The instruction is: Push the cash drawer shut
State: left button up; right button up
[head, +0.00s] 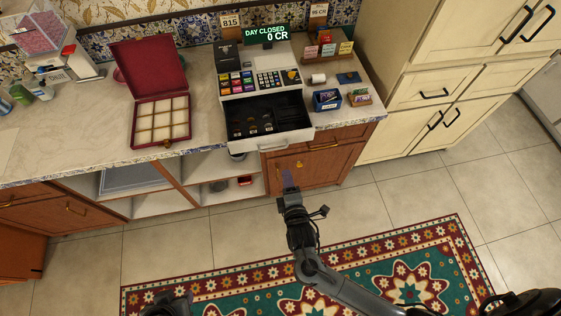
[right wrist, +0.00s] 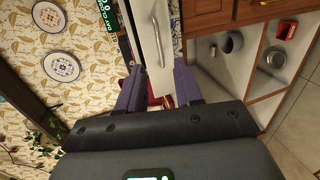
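The cash register (head: 262,82) stands on the counter, its display reading "DAY CLOSED 0 CR". Its cash drawer (head: 270,141) is pulled out toward me, with a dark tray inside and a pale front with a handle. My right gripper (head: 288,178) is in front of and below the drawer front, apart from it in the head view. In the right wrist view its two purple fingers (right wrist: 158,88) are spread with a gap between them. The drawer front with its silver handle (right wrist: 158,42) shows just beyond that gap. My left gripper's fingers do not show.
An open red box (head: 158,112) with pale compartments stands left of the register. Small card holders (head: 327,100) stand to its right. Wooden cabinet doors (head: 318,165) lie below the counter edge. Open shelves (head: 215,190) are at left.

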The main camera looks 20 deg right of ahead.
pick_arm(q)
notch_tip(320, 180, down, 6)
jog(key=b, duration=0.4)
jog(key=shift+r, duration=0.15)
pick_arm(e)
jog(key=a+x, duration=0.2)
jog(key=x, duration=1.1)
jog(key=shift+w+t, duration=0.4)
jog(key=shift+w, duration=0.05)
jog(key=shift+d+r, duration=0.1)
jog(key=shift+r, duration=0.05)
jog(key=c, duration=0.6)
grip_shut()
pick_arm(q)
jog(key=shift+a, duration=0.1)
